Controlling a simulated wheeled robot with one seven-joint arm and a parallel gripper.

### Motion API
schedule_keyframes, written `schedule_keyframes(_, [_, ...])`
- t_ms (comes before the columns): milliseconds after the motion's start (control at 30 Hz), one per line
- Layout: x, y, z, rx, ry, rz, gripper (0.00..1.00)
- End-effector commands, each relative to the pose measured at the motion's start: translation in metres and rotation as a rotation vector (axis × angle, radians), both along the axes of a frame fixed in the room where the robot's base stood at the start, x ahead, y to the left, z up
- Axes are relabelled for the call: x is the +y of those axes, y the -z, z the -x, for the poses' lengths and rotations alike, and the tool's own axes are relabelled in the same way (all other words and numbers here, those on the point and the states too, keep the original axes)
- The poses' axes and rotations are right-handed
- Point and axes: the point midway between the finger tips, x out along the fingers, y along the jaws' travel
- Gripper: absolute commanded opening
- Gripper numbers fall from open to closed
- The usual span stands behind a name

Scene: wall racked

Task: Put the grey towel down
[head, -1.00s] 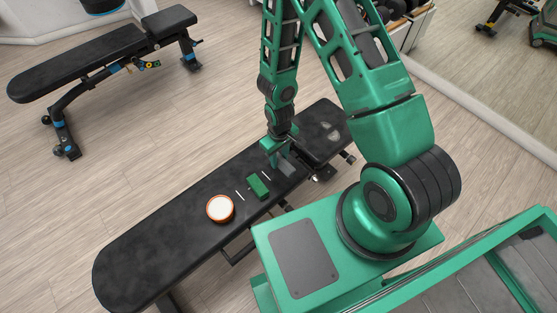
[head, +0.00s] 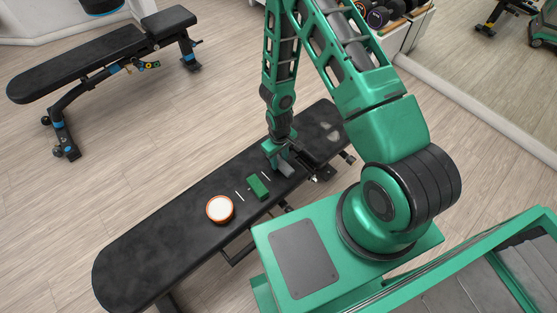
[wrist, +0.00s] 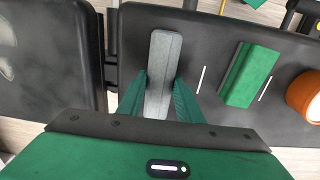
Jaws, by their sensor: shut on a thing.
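The grey towel (wrist: 163,65) is a narrow folded bar. In the wrist view it lies between the two green fingers of my gripper (wrist: 160,82), which is shut on it. In the head view the towel (head: 286,169) shows beside my gripper (head: 276,153), low over the far part of the black bench (head: 150,240). I cannot tell whether the towel touches the bench pad. Part of it is hidden by the fingers and palm.
A green block (wrist: 248,75) lies on the bench between two thin white lines, beside the towel. An orange-rimmed round thing with a white top (head: 219,208) stands beyond it. The near end of the bench is clear. Another bench (head: 85,60) stands at upper left.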

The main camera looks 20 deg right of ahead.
Motion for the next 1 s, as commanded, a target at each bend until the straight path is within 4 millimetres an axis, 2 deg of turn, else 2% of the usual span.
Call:
schedule_keyframes(67, [0.0,0.002,0.0,0.0,0.0,0.0,0.0])
schedule_keyframes(100, [0.0,0.002,0.0,0.0,0.0,0.0,0.39])
schedule_keyframes(167, [0.0,0.002,0.0,0.0,0.0,0.0,0.51])
schedule_keyframes(567, [0.0,-0.004,-0.001,-0.002,-0.001,-0.001,0.51])
schedule_keyframes(767, [0.001,-0.029,-0.001,-0.003,-0.001,0.0,0.51])
schedule_keyframes(1000, [0.001,-0.069,-0.001,-0.004,-0.001,0.0,0.51])
